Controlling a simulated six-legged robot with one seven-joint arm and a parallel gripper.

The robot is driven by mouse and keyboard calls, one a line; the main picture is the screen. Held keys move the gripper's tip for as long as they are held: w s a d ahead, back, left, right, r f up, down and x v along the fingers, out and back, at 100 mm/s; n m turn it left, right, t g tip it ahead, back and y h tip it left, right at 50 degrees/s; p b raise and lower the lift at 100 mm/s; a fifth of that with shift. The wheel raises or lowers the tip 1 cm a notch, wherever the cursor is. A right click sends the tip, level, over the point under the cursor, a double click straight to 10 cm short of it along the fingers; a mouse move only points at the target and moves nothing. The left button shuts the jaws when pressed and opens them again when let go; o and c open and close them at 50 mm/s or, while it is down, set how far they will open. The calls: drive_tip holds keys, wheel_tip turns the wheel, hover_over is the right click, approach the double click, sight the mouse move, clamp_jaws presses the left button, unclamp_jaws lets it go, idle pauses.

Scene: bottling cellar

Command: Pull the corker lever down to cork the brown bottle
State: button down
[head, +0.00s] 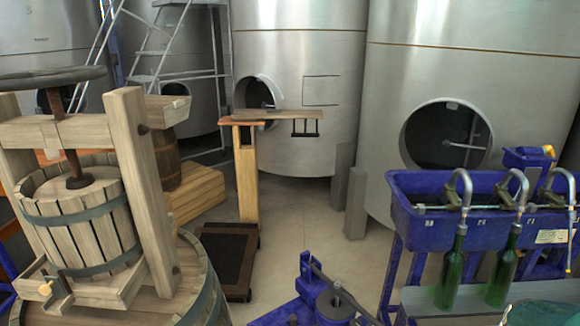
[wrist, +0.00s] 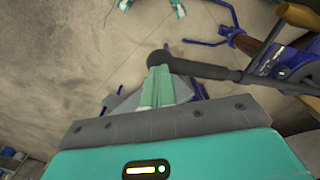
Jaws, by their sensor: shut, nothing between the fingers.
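The blue corker (wrist: 278,62) is at the right of the wrist view. Its dark lever (wrist: 212,71) runs left from it and ends in a round black knob (wrist: 160,59). The brown bottle (wrist: 247,44) shows partly beside the blue frame; its lower end is hard to make out. My gripper (wrist: 160,75) has its pale green fingers shut and empty, with the tips right at the knob. I cannot tell whether they touch it. In the head view, a blue frame with a dark rod (head: 325,295) at the bottom edge looks like the corker; my gripper is not seen there.
A wooden press (head: 85,205) stands on a barrel at left. A blue filler trough (head: 450,215) with green bottles (head: 452,272) under its spouts is at right. Steel tanks (head: 300,80) line the back. Clear floor (head: 305,225) lies in the middle.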

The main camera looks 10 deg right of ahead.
drive_tip(key=shift+f, duration=0.75)
drive_tip(key=shift+s+f, duration=0.1)
drive_tip(key=shift+f, duration=1.05)
drive_tip(key=shift+r, duration=0.15)
drive_tip(key=shift+r, duration=4.45)
